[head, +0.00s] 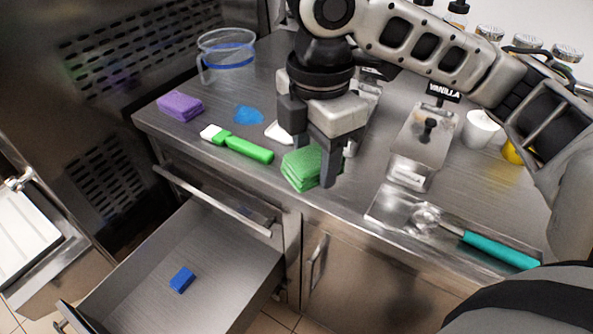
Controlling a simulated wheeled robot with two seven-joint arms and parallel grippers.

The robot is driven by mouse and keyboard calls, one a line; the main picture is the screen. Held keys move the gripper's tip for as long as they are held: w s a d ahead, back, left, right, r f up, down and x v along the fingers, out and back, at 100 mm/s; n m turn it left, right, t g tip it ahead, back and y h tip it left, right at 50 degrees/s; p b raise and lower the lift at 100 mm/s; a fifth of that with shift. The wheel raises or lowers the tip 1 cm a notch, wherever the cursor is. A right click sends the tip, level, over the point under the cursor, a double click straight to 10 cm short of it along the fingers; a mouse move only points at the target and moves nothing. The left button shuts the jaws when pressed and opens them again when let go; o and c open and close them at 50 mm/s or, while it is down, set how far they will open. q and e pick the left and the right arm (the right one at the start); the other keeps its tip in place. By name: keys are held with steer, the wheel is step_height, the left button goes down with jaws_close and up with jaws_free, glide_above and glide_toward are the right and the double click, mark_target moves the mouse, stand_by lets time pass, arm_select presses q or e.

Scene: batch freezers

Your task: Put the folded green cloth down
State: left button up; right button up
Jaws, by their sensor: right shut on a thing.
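The folded green cloth (301,168) is at the front edge of the steel counter (355,190). My right gripper (311,160) points down and is shut on the cloth, with a finger on its right side. The gripper hides part of the cloth. I cannot tell whether the cloth touches the counter or hangs just above it. My left gripper is not in the head view.
Left of the cloth are a green brush (246,149), a blue puddle (248,114), a purple sponge (180,106) and a clear jug (226,55). A tray (385,212) with a teal-handled scoop (500,250) lies right. Below, an open drawer (215,285) holds a blue block (182,279).

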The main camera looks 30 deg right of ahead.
steer(key=shift+n, duration=0.3)
steer(key=w+d+f, duration=0.1)
steer(key=w+f, duration=0.2)
steer(key=w, duration=0.1)
steer(key=w+d+f, duration=0.1)
steer(key=w+f, duration=0.2)
steer(key=w, duration=0.1)
steer(key=w+d+f, duration=0.2)
steer(key=w+f, duration=0.1)
steer(key=w, duration=0.1)
steer(key=shift+w, duration=0.25)
steer(key=shift+w+d+f, duration=0.1)
steer(key=shift+w+f, duration=0.05)
steer(key=shift+w+d+f+p, duration=0.1)
steer(key=shift+f+p, duration=0.1)
steer(key=shift+f, duration=0.7)
steer(key=shift+w+f+p, duration=0.1)
steer(key=shift+f+p, duration=0.05)
steer(key=shift+f, duration=0.75)
steer(key=shift+f, duration=0.1)
steer(key=o, duration=1)
